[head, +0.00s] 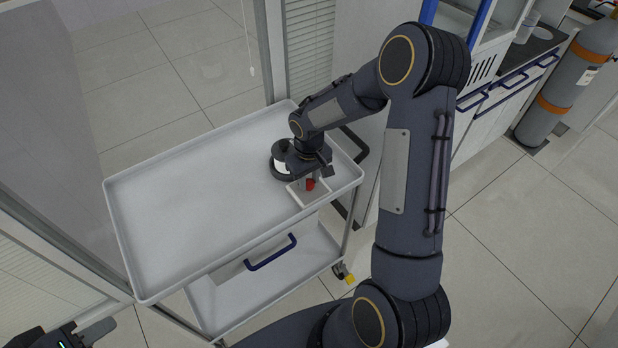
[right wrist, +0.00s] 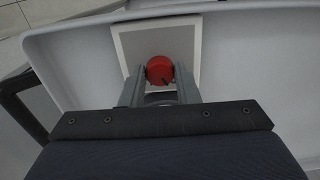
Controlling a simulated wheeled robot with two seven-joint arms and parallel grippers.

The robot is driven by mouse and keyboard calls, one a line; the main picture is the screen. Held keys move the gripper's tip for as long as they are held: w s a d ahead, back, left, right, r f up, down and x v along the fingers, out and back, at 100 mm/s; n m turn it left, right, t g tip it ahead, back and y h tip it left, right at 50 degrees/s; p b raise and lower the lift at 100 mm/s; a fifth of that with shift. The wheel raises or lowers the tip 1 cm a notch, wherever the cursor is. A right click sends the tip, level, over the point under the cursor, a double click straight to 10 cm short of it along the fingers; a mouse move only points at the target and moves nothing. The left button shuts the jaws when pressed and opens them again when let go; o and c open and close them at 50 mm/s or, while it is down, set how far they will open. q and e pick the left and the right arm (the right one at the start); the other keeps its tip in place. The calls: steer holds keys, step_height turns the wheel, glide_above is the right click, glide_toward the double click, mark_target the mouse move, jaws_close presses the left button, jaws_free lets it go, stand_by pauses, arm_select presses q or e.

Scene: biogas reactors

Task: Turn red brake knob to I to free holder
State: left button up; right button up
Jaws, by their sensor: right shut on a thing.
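The red brake knob (head: 310,184) sits on a small white square box near the right end of a white trolley top. It also shows in the right wrist view (right wrist: 160,70), between the two fingers of my right gripper (right wrist: 159,76). My right gripper (head: 307,176) is shut on the knob from above. The knob's markings cannot be read. The holder (head: 281,160) looks like a dark round piece with a white part, just behind the box and partly hidden by my right gripper. My left gripper (head: 78,335) is at the bottom left corner, cut off by the frame.
The trolley top (head: 190,215) is bare on its left and has a raised rim. A blue handle (head: 270,253) is below its front edge. A gas cylinder (head: 570,85) stands at the far right beside cabinets. Glass partitions stand behind and left of the trolley.

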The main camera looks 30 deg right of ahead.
mark_target(309, 182)
steer(key=shift+f+m+b, duration=0.15)
steer(key=shift+m+b, duration=1.15)
steer(key=shift+m, duration=0.1)
steer(key=m+b, duration=0.1)
steer(key=m, duration=0.1)
steer(key=shift+m, duration=0.4)
steer(key=m+b, duration=0.1)
steer(key=m, duration=0.1)
steer(key=shift+m, duration=0.3)
steer(key=shift+r+m+b, duration=0.2)
steer(key=shift+m+b, duration=0.15)
steer(key=shift+m, duration=1.45)
steer(key=o, duration=1)
steer(key=shift+c, duration=0.2)
step_height(309, 182, up, 8)
steer(key=shift+f, duration=0.1)
